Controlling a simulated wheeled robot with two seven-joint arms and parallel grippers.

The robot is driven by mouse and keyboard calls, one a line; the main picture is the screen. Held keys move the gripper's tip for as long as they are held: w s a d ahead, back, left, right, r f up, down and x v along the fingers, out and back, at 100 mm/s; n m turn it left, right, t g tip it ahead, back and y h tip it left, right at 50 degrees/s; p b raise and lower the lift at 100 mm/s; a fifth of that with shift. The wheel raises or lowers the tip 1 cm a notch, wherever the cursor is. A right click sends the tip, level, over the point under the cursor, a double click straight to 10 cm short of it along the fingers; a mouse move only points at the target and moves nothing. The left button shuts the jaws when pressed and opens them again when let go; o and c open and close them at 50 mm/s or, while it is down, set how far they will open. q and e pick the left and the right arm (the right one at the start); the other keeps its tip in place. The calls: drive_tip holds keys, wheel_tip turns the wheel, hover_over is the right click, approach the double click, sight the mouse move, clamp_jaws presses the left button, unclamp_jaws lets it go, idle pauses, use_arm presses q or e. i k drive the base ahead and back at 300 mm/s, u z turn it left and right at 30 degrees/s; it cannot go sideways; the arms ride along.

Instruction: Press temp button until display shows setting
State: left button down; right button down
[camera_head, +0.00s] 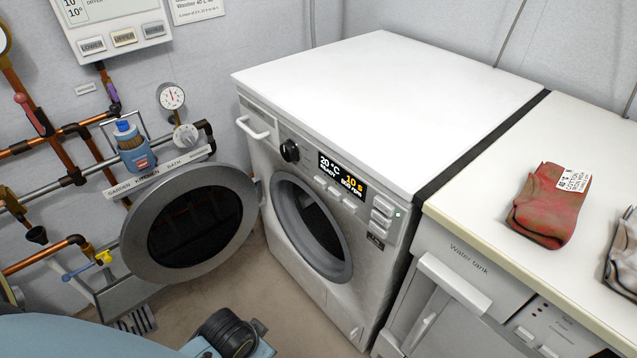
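The white front-loading washer (390,90) stands in the middle, its round door (190,222) swung wide open to the left. Its dark display (342,176) reads 20 °C in white and 10 s in yellow, with smaller text below that seems to say READY and 800 rpm. Small silver buttons (334,191) sit under the display, and larger ones (381,212) to its right. I cannot read which is the temp button. A black knob (290,150) is left of the display. A light blue part of my body shows at bottom left. No gripper fingertips are visible.
A counter (470,215) on the right holds red folded cloth (548,205) with a white tag, above a "Water tank" drawer (465,270). Copper pipes, a gauge (172,96) and a control box (112,25) are on the left wall. The washer top is clear.

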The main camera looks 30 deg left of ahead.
sight(320, 182)
drive_tip(key=z, duration=2)
drive_tip(key=k, duration=0.85)
drive_tip(key=u, duration=1.45)
drive_tip(key=i, duration=0.45)
drive_tip(key=z, duration=0.05)
